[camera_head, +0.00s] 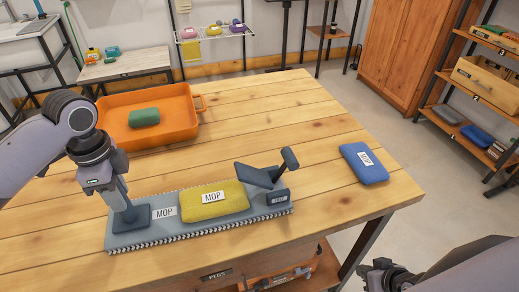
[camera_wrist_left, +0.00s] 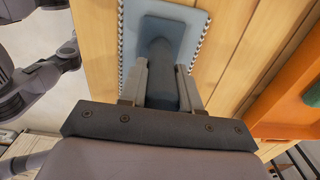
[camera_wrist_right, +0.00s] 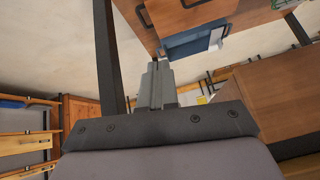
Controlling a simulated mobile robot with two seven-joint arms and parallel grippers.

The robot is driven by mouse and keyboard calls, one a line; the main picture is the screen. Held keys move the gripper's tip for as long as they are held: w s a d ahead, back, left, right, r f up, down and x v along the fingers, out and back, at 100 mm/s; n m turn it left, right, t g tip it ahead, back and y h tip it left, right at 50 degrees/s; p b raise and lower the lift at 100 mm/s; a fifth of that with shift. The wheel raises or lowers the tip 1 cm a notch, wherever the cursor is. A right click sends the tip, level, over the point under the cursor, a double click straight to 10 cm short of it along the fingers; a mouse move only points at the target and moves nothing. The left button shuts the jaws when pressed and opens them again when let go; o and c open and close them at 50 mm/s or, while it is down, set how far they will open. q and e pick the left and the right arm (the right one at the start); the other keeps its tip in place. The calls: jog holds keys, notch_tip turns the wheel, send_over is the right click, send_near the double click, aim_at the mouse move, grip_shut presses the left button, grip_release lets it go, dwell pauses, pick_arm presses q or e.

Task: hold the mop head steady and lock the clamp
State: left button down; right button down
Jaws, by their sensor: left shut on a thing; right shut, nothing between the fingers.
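The mop head (camera_head: 165,232) is a flat grey-blue pad with a fringed edge and MOP labels, lying on the wooden table. A yellow pad (camera_head: 218,207) marked MOP lies on its middle. At its right end stands the dark clamp (camera_head: 278,197), with its lever (camera_head: 289,159) raised at a slant. My left gripper (camera_head: 120,196) is shut on the upright post at the mop head's left end; the post (camera_wrist_left: 162,62) shows between the fingers in the left wrist view. My right gripper (camera_head: 372,270) is shut and empty, off the table's front right corner, apart from the clamp.
An orange tray (camera_head: 170,138) with a green block (camera_head: 144,118) stands at the back left of the table. A labelled blue pad (camera_head: 364,163) lies near the right edge. The table top (camera_head: 260,115) between them is clear. Shelves (camera_head: 470,120) stand at the far right.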

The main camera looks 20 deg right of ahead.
jog(key=w+d+r+m+g+h, duration=0.1)
jog(key=d+r+m, duration=0.15)
jog(key=d, duration=0.65)
jog(key=w+d+r+m, duration=0.2)
jog(key=d+m, duration=0.1)
jog(key=d, duration=0.7)
jog(key=w+d+r+m+t, duration=0.1)
jog(key=w+d+r+t, duration=0.15)
jog(key=w+r, duration=0.35)
jog(key=w+d+r+m+t, duration=0.1)
jog(key=w+d+r+m, duration=0.2)
jog(key=r, duration=0.5)
jog(key=w+a+r+n+y, duration=0.5)
jog(key=w+a+r, duration=0.2)
jog(key=a+r, duration=0.45)
jog(key=s+a+r+n+g+y, duration=0.1)
jog(key=s+a+r+n+g, duration=0.15)
jog(key=a, duration=0.55)
jog(key=s+a+r+n+g, duration=0.2)
jog(key=a+r+n, duration=0.2)
jog(key=a, duration=0.4)
jog(key=w+a+f, duration=0.4)
jog(key=a+f, duration=0.2)
jog(key=a, duration=0.3)
jog(key=shift+w+f+n, duration=0.3)
jog(key=shift+f, duration=0.05)
